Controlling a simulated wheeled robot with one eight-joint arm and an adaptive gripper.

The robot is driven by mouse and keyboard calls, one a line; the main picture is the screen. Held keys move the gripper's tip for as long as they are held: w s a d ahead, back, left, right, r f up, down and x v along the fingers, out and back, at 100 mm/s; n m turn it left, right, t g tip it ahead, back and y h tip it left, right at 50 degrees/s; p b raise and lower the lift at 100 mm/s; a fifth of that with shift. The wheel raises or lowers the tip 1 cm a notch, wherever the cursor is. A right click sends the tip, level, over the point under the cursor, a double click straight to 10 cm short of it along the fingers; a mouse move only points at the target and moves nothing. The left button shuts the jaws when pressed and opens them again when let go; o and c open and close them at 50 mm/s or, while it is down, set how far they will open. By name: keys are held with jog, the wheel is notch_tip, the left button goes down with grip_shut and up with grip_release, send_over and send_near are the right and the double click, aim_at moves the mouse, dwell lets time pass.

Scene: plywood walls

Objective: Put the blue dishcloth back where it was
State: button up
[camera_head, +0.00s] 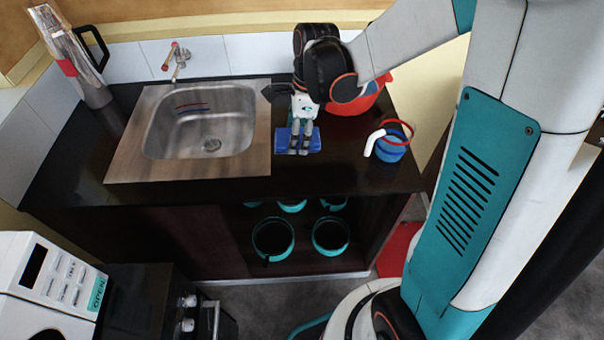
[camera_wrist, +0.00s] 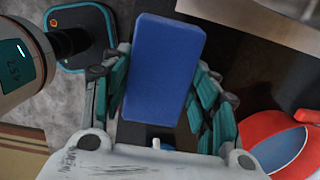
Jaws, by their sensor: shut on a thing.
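The blue dishcloth (camera_head: 314,141) looks like a thick flat rectangular block. My gripper (camera_head: 300,148) points down over the dark counter, right of the sink, and is shut on it. In the wrist view the dishcloth (camera_wrist: 163,65) sits between the two teal fingers, its long side running away from the palm. I cannot tell whether it touches the counter or hangs just above it.
The steel sink (camera_head: 262,160) is left of my gripper. A red bowl (camera_head: 370,97) stands behind right, partly hidden by my arm. A blue cup (camera_head: 391,152) with a white bent piece and red ring is right. A metal jug (camera_head: 70,60) stands far left. Counter in front is clear.

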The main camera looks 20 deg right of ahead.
aim_at(297, 179)
notch_tip(297, 179, down, 15)
jog(key=b, duration=0.3)
jog(key=shift+f, duration=0.1)
jog(key=shift+f+b, duration=0.15)
jog(key=shift+b, duration=0.2)
jog(key=o, duration=1)
jog(key=shift+o, duration=0.2)
